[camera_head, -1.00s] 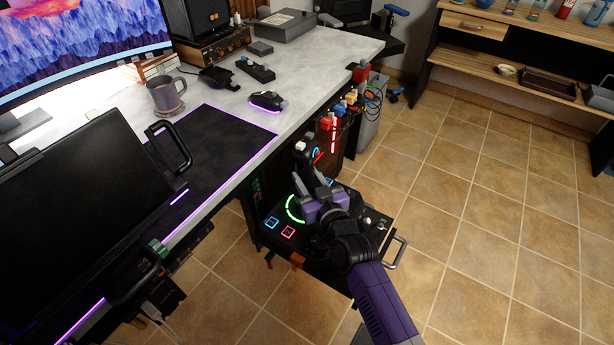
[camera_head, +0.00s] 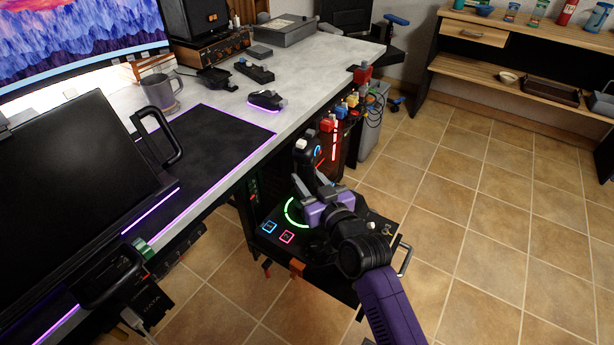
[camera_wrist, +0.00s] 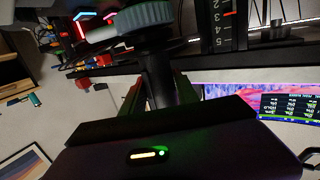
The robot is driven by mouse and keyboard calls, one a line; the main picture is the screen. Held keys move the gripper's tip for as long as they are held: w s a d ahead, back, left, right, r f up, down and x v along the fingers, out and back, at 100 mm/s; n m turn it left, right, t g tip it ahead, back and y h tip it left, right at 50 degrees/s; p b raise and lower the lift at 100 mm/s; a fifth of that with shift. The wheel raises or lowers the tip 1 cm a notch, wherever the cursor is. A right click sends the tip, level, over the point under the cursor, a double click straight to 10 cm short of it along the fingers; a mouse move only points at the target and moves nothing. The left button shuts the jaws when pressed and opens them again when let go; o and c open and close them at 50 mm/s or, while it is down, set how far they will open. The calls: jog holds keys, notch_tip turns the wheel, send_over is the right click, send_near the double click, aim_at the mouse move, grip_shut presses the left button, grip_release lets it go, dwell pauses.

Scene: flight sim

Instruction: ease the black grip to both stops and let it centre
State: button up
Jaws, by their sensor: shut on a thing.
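The black grip (camera_head: 306,152), with a pale button on top, stands on a dark control panel (camera_head: 318,262) under the desk's right end. My gripper (camera_head: 310,184) reaches it from the front right, its fingers around the lower part of the grip. In the wrist view, a black shaft (camera_wrist: 158,70) stands between the two fingers of my gripper (camera_wrist: 160,92), below a grey-green ribbed disc (camera_wrist: 128,22). The exact contact is partly hidden by my gripper. I cannot tell how far the grip leans.
The panel has a green lit arc (camera_head: 291,213), a blue square (camera_head: 268,227) and a pink square (camera_head: 287,237). A metal handle (camera_head: 404,259) sticks out at its right. The desk (camera_head: 320,65) stands close behind. The tiled floor (camera_head: 480,220) to the right is clear.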

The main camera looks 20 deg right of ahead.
jog(key=shift+f+n+y+b, duration=0.2)
jog(key=shift+n+y+b, duration=0.3)
jog(key=shift+b, duration=1.35)
jog(key=shift+s+r+b, duration=0.1)
jog(key=shift+r+b, duration=0.05)
jog(key=shift+b, duration=0.15)
